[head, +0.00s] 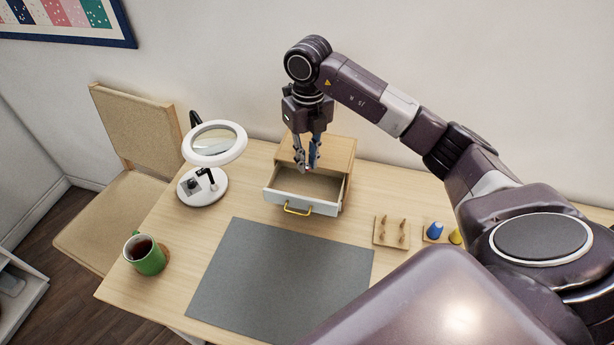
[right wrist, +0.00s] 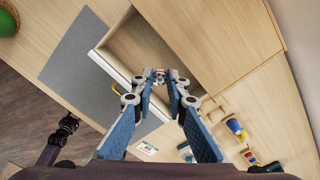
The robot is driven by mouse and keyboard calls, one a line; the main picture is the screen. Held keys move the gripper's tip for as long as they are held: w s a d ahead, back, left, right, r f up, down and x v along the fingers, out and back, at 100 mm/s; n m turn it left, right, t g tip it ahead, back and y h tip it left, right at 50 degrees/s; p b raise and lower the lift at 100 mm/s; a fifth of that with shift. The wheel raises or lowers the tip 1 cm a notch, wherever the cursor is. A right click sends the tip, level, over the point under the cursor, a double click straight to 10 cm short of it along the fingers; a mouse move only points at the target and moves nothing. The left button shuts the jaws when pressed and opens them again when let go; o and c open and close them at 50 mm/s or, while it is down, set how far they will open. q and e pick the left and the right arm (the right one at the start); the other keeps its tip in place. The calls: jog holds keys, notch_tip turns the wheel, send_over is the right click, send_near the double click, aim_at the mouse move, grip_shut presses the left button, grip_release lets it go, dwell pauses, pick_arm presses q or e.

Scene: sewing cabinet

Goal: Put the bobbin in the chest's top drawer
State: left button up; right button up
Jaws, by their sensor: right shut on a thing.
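The small wooden chest (head: 335,149) stands at the back of the table. Its top drawer (head: 309,204) is pulled out, with a pale front and a yellow handle; the inside that shows looks empty. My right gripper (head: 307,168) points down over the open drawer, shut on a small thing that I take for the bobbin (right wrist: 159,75). The bobbin is mostly hidden by the fingers, and its exact height above the drawer floor is hard to tell. The right wrist view also shows the open drawer (right wrist: 118,66) beyond the fingertips. My left gripper is not in view.
A ring lamp (head: 215,144) stands left of the chest, and a green mug (head: 146,255) sits at the front left. A grey mat (head: 280,280) lies in front. A pegged wooden board (head: 380,236) and a blue thread spool (head: 434,231) are on the right.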

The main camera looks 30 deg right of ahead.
aim_at(307, 187)
notch_tip(307, 187, down, 7)
jog(key=shift+p, duration=0.7)
jog(key=shift+f, duration=0.1)
jog(key=shift+f, duration=0.1)
jog(key=o, duration=0.4)
jog(key=shift+r, duration=0.35)
jog(key=shift+d+r+b, duration=0.1)
jog(key=shift+r+b, duration=1.7)
jog(key=shift+r, duration=4.05)
